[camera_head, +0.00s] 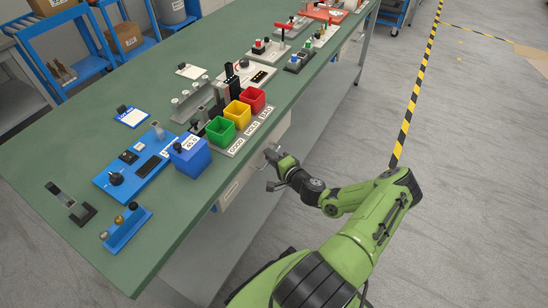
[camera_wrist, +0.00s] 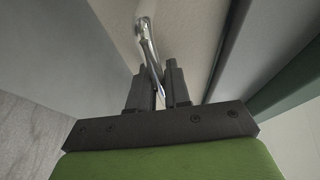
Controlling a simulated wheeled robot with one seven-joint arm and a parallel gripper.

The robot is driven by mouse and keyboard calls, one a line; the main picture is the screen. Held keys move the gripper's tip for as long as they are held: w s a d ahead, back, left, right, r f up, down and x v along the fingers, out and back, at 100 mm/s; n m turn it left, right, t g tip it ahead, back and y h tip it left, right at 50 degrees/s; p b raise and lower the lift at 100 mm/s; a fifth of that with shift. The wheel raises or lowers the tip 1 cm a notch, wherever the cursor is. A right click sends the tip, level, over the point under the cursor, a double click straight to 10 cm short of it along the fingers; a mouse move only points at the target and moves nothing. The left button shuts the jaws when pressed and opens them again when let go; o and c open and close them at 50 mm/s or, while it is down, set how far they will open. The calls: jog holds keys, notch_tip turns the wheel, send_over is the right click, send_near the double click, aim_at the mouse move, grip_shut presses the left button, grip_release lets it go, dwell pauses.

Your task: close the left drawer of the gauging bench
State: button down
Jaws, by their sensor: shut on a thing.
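The gauging bench (camera_head: 150,240) has a green top and pale drawer fronts along its near side. My gripper (camera_head: 271,167) is at this side, below the row of coloured bins. In the wrist view my gripper (camera_wrist: 158,76) has its two dark fingers shut on a shiny metal drawer handle (camera_wrist: 147,38). The handle runs from a pale drawer front (camera_wrist: 185,30) down between the fingers. A pale drawer front (camera_head: 234,187) also shows in the head view, left of my gripper. I cannot tell how far the held drawer stands out.
Green (camera_head: 238,113), yellow (camera_head: 237,114) and red bins stand near the bench edge above my gripper. A blue box (camera_head: 190,157) stands left of them. Grey floor (camera_head: 450,200) right of my arm is clear, with a yellow-black stripe (camera_head: 408,115).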

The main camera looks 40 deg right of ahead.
jog(key=c, duration=1.2)
grip_release()
jog(key=shift+w+a, duration=0.1)
jog(key=shift+w, duration=0.1)
jog(key=shift+o, duration=0.2)
jog(key=shift+r, duration=0.1)
jog(key=s+r+p, duration=0.2)
jog(key=s+p, duration=0.2)
jog(key=s, duration=1.1)
jog(key=shift+s+a+r, duration=0.3)
jog(key=shift+a, duration=0.1)
